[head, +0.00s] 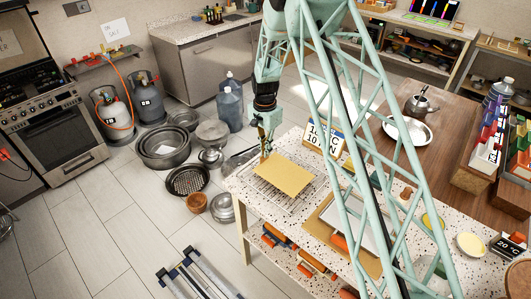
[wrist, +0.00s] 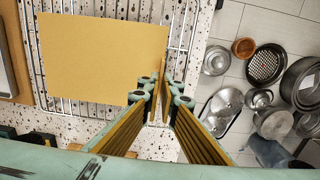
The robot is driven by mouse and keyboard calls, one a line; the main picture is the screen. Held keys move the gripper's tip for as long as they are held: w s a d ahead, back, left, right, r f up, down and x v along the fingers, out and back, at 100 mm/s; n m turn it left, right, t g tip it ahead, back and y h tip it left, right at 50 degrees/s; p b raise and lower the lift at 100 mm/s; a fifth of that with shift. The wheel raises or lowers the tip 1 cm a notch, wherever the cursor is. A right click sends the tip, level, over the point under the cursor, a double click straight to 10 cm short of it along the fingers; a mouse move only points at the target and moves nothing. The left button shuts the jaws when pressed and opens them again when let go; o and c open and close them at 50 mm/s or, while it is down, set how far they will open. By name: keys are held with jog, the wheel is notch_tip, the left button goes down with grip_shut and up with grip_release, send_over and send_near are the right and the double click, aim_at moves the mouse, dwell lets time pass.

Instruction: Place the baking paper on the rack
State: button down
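The baking paper (head: 283,174) is a flat tan sheet over the wire rack (head: 262,191) on the speckled counter. In the wrist view the paper (wrist: 95,58) covers much of the rack (wrist: 185,22), whose wires show around its edges. The sheet looks level; whether it touches the wires everywhere I cannot tell. My gripper (head: 265,152) points down at the paper's far left corner in the head view. In the wrist view my gripper (wrist: 160,82) is beside the paper's right edge, with a narrow gap between its fingertips and no paper visibly pinched.
A tan board with a pale sheet (head: 352,222) lies to the right of the rack. A price sign (head: 325,138) stands behind it. Pots and pans (head: 165,147) stand on the floor left of the counter. A wooden table (head: 445,140) with a pan is behind.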

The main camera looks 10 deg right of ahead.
jog(key=shift+f, duration=0.7)
jog(key=c, duration=2.9)
grip_release()
jog(key=shift+r, duration=0.2)
jog(key=shift+r+b, duration=0.9)
jog(key=shift+r, duration=5.1)
